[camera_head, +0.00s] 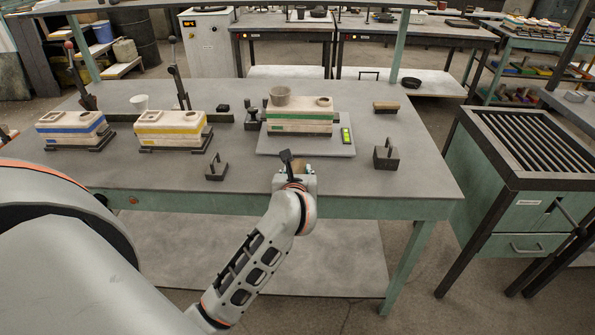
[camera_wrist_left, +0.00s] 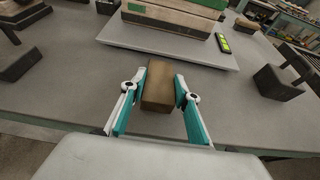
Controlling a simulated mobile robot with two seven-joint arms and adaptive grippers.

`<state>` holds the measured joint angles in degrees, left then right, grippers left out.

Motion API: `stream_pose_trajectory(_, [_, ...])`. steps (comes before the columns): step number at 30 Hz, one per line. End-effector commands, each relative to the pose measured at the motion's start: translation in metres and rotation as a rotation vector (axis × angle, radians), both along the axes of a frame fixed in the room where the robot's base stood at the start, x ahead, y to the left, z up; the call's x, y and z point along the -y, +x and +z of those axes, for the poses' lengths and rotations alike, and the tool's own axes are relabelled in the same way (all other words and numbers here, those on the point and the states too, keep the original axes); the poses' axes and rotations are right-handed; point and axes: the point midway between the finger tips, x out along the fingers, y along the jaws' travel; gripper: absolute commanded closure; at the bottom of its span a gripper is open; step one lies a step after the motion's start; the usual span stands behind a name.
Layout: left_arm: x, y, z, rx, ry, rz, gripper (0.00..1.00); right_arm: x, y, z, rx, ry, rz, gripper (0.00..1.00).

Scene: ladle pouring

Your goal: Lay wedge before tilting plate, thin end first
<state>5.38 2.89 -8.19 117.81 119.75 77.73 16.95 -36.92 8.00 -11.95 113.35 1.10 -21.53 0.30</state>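My left gripper (camera_head: 297,170) is at the front of the table, just before the front edge of the pale plate (camera_head: 320,150). In the left wrist view its two fingers lie along both sides of a brown wedge-like block (camera_wrist_left: 158,88) and appear shut on it. The block's far end points toward the plate (camera_wrist_left: 170,47), with a narrow gap seeming to remain. Which end is thin cannot be told. A green-banded mould (camera_head: 300,120) stands on the plate, with a bright green level (camera_head: 346,136) beside it. My right gripper is not in view.
Dark weights with handles stand at the right (camera_head: 386,157) and left (camera_head: 216,170) of the plate. Yellow-banded (camera_head: 172,130) and blue-banded (camera_head: 73,130) moulds stand left. A wooden-topped block (camera_head: 386,107) lies behind right. The table's right front is clear.

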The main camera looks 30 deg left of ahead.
Motion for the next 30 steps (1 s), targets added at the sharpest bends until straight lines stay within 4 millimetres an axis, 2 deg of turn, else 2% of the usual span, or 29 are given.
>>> stream_pose_trajectory(2, [0.0, 0.0, 0.0, -0.001, -0.001, 0.0, 0.53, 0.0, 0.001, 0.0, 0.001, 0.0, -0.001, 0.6])
stream_pose_trajectory(15, [0.001, -0.002, 0.006, 0.0, -0.001, 0.0, 0.53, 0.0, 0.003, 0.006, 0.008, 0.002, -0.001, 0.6])
stream_pose_trajectory(20, [0.013, -0.022, 0.014, -0.001, -0.003, 0.0, 0.53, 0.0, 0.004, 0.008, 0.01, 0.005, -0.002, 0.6])
stream_pose_trajectory(30, [0.046, -0.075, 0.04, 0.0, -0.002, 0.0, 0.53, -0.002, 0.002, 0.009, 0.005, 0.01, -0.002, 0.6])
